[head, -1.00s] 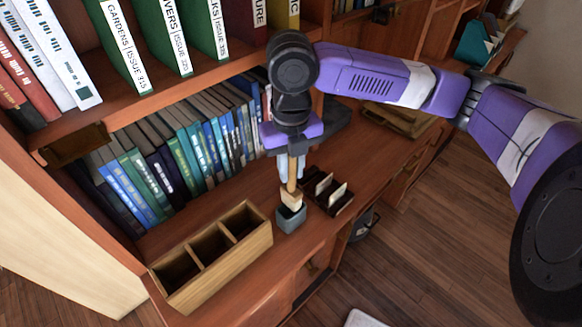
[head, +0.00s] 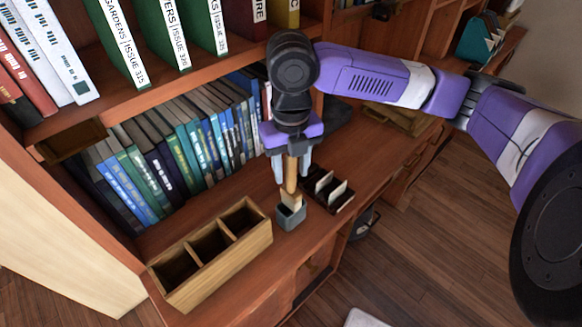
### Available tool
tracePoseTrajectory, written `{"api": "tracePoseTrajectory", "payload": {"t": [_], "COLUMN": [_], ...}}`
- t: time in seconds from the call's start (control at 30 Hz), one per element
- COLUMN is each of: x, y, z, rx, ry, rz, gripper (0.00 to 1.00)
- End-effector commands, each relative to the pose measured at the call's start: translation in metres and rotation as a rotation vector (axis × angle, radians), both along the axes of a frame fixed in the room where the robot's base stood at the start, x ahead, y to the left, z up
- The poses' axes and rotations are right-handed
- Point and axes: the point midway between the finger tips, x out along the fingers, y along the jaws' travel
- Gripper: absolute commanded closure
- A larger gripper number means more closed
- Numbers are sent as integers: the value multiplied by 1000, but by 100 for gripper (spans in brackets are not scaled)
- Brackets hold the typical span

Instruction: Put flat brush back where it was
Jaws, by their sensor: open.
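The flat brush (head: 291,190) stands upright, its wooden handle up and its pale wide end down in a small grey cup (head: 290,217) on the wooden shelf. My gripper (head: 291,175) is above the cup, pointing down. Its two fingers are apart on either side of the brush handle, with visible space between fingers and handle. The lower end of the brush is hidden inside the cup.
A wooden box with three compartments (head: 212,254) stands left of the cup. A dark card holder (head: 327,190) stands close on the right. A row of books (head: 180,150) stands behind, under an upper shelf (head: 170,92). The shelf's front edge is near the cup.

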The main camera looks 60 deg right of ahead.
Motion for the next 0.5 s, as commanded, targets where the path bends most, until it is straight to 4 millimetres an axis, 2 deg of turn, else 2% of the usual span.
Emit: {"api": "tracePoseTrajectory", "payload": {"t": [0.17,0.5], "x": [1,1], "y": [0,0], "z": [19,92], "rx": [-1,-2], "ry": [-2,-3], "rz": [1,2], "gripper": [58,58]}}
